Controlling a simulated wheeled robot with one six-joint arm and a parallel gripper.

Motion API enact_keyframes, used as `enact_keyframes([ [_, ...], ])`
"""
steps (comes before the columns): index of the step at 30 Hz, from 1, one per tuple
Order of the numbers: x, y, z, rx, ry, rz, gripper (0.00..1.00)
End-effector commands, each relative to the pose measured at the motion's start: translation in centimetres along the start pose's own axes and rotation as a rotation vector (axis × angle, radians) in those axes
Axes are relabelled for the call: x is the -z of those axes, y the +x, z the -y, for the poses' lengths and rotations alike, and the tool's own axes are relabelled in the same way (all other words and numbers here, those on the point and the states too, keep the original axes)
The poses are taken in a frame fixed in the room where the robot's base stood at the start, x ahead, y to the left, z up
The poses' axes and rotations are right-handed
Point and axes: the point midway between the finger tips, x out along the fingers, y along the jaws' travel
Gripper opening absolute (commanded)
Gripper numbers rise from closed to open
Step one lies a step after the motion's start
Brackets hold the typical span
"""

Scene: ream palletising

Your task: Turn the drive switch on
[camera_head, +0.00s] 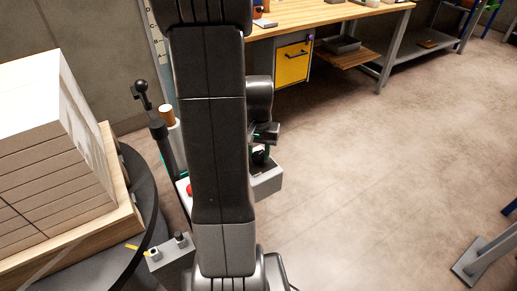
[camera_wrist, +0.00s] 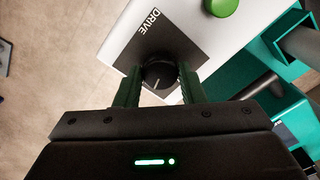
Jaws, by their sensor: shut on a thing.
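The drive switch (camera_wrist: 158,74) is a round black knob with a pale pointer line, on a dark square plate lettered DRIVE (camera_wrist: 140,42). In the wrist view my gripper (camera_wrist: 160,88) has one green-edged finger on each side of the knob and is shut on it. The pointer line aims toward the lower left of the picture. The plate sits on a light control box (camera_wrist: 115,50). In the head view my arm hides most of the box; the gripper (camera_head: 262,150) shows just right of the arm, above the box's grey end (camera_head: 268,182).
A green button (camera_wrist: 222,6) is close to the switch. A red button (camera_head: 190,190) shows left of my arm. Stacked reams (camera_head: 45,170) on a pallet stand at the left. A workbench (camera_head: 340,14) with a yellow cabinet is behind.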

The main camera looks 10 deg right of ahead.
Motion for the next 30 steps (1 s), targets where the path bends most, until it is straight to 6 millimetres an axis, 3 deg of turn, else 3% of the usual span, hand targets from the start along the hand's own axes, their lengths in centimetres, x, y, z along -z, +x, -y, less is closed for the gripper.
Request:
enact_keyframes([
  [13, 0.05, -0.09, 0.02, 0.0, 0.272, -0.002, 0.13],
  [30, 0.08, -0.05, 0.03, 0.001, 0.334, -0.002, 0.13],
])
